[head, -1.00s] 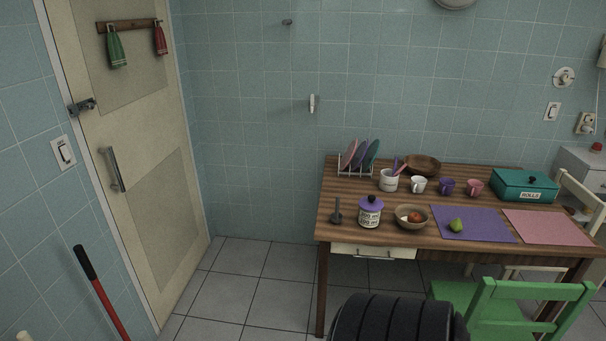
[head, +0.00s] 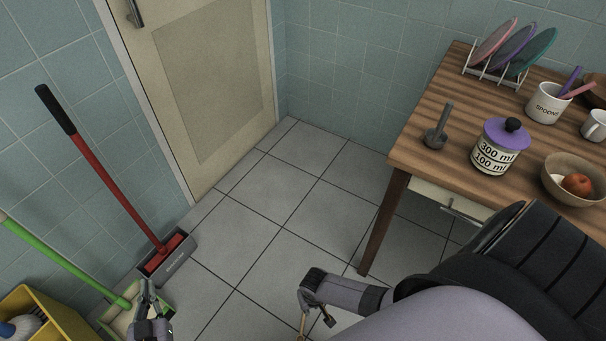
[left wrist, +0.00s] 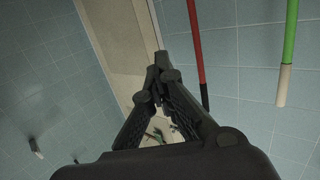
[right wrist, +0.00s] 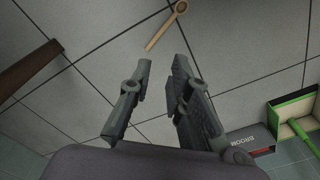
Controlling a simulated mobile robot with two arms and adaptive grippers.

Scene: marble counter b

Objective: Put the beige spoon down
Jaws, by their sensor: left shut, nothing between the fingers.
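The beige spoon (right wrist: 165,27) shows in the right wrist view just beyond my right gripper's fingertips, against the tiled floor. Its handle end points at the gap between them. Whether it lies on the floor or is above it, I cannot tell. My right gripper (right wrist: 163,64) is open, its fingers apart with nothing between them. In the head view my right gripper (head: 316,310) points down over the floor, with part of the spoon (head: 302,325) by it at the bottom edge. My left gripper (head: 147,292) is shut and empty at the lower left; its tips meet in the left wrist view (left wrist: 156,72).
A wooden table (head: 450,100) with a jar (head: 500,147), a bowl (head: 570,180) and a spoon mug (head: 546,103) stands at the right. A red broom (head: 110,180), a green-handled dustpan (head: 70,265) and a yellow crate (head: 35,310) are at the left. Floor between is clear.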

